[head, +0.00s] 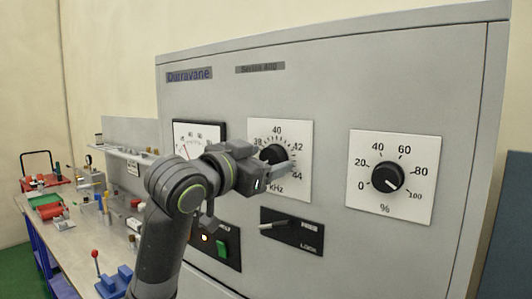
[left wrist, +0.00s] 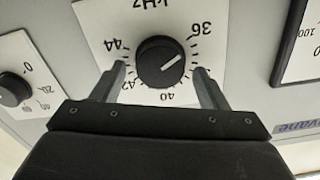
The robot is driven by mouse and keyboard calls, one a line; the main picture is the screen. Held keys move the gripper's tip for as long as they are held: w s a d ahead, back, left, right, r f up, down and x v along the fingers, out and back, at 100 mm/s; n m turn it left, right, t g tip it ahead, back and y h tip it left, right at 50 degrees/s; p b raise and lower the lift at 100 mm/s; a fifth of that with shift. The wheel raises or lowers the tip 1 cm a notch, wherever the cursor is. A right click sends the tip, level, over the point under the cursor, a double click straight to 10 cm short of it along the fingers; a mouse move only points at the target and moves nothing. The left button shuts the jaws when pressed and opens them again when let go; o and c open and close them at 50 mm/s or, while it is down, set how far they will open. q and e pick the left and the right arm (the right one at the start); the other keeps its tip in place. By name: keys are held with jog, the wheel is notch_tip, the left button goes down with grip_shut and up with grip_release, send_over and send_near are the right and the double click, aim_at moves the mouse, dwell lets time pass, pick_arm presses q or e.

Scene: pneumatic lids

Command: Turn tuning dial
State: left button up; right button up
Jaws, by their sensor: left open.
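The tuning dial is a black round knob (left wrist: 162,62) on a white kHz plate (head: 301,147) on the grey cabinet's front. In the left wrist view the plate is upside down, and the knob's white line points between 36 and the right finger, short of 40. My left gripper (left wrist: 160,73) is open with one finger on each side of the knob; gaps show between fingers and knob. In the head view the left gripper (head: 276,174) partly covers the knob and the lower plate. My right gripper is not in view.
A percent dial (head: 387,177) sits right of the kHz plate. Below is a black lock plate (head: 305,236) with a lever pointing left. A meter (head: 198,130) and green button (head: 222,250) are left. A cluttered workbench (head: 85,240) stands at far left.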

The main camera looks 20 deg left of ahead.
pick_arm(q)
jog(key=shift+w+d, duration=0.1)
jog(key=shift+w, duration=0.2)
jog(key=shift+c, duration=0.4)
jog(key=c, duration=0.9)
jog(key=shift+m, duration=0.3)
jog(key=m+b, duration=0.1)
jog(key=m, duration=0.5)
jog(key=shift+s+d+f+m+b, duration=0.1)
jog(key=shift+f+m+b, duration=0.05)
jog(key=shift+m+b, duration=0.2)
jog(key=m+b, duration=0.1)
jog(key=m, duration=0.2)
jog(key=shift+f+m+b, duration=0.1)
jog(key=shift+m+b, duration=0.2)
jog(key=shift+m, duration=1.35)
